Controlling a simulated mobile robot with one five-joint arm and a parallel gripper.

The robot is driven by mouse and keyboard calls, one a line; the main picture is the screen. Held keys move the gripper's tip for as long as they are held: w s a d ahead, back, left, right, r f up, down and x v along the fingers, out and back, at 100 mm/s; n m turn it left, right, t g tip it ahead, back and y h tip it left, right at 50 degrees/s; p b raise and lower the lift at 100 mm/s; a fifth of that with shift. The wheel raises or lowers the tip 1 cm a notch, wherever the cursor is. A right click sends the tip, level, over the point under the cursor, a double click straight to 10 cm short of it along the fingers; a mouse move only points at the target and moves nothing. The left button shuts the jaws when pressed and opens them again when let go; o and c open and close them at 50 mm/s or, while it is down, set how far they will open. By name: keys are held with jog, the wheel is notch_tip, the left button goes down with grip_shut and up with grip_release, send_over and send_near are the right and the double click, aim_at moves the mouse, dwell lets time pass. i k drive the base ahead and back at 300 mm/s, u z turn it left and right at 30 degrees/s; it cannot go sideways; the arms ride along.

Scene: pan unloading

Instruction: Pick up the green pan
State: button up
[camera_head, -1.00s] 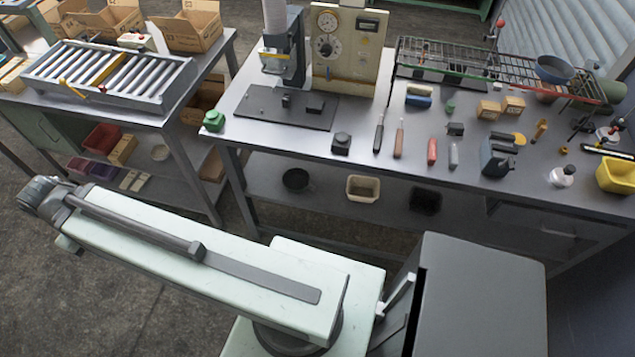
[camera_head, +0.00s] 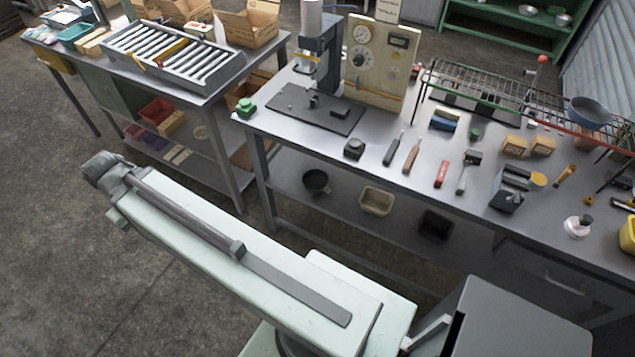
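I cannot make out a clearly green pan. A blue-grey round pan or bowl (camera_head: 588,112) sits at the right end of the wire rack on the long workbench. A dark round pot or pan (camera_head: 316,181) stands on that bench's lower shelf; its colour looks near black. My pale green arm reaches from the bottom middle up to the left, over the floor and apart from both benches. The arm part in view ends in a grey joint. No gripper fingers show, so I cannot tell their state.
The long workbench (camera_head: 300,141) holds a press, a gauge panel (camera_head: 385,62), several hand tools and a small green object (camera_head: 245,107). A roller conveyor (camera_head: 172,57) and a teal tray (camera_head: 75,33) are on the left table. A green shelf (camera_head: 518,22) stands behind. The left floor is clear.

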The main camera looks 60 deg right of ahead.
aim_at(315, 181)
jog(key=u, duration=0.1)
jog(key=i, duration=0.9)
jog(key=z, duration=0.1)
